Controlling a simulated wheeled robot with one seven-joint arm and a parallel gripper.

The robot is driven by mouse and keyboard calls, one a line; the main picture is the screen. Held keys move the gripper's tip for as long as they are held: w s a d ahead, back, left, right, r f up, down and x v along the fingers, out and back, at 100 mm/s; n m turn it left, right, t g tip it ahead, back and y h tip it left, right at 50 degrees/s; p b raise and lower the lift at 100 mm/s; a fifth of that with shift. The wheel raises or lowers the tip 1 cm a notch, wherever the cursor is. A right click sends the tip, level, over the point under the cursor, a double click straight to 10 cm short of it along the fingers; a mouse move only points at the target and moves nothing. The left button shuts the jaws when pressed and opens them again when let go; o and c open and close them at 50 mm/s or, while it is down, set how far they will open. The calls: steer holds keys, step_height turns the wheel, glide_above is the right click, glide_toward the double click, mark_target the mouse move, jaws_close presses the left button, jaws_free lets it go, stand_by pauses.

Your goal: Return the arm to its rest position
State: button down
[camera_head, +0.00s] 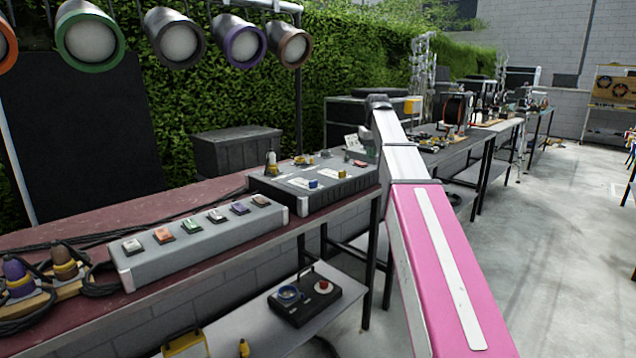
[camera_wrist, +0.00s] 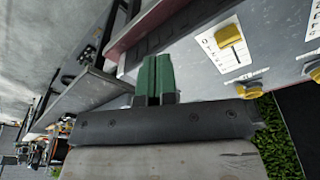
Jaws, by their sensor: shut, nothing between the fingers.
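My arm, pink and white, reaches forward across the middle of the head view. Its far end is beside the dark control box (camera_head: 325,188), and the gripper itself is not clear there. In the wrist view my gripper (camera_wrist: 155,75) shows two green fingers pressed together with nothing between them. The fingertips are near the edge of a grey panel (camera_wrist: 190,50) with a yellow slider knob (camera_wrist: 228,35) and yellow round knobs. I cannot tell exactly how far the fingers are from the panel, but they hold none of its knobs.
A long grey switch box (camera_head: 200,240) stands on the dark red table (camera_head: 110,222). A small black device (camera_head: 304,297) lies on the lower shelf (camera_head: 245,330). Several spotlights hang at upper left. More workbenches stand behind my arm. Open concrete floor (camera_head: 560,230) lies to the right.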

steer(key=s+f+m+g, duration=0.1)
steer(key=s+f, duration=0.5)
steer(key=f, duration=0.7)
steer(key=s+f+m, duration=0.1)
steer(key=s+f, duration=0.4)
steer(key=f, duration=0.9)
steer(key=s+f+m, duration=0.1)
steer(key=s+f, duration=1.7)
steer(key=shift+s+g, duration=0.25)
steer(key=shift+g, duration=0.15)
steer(key=shift+a, duration=0.1)
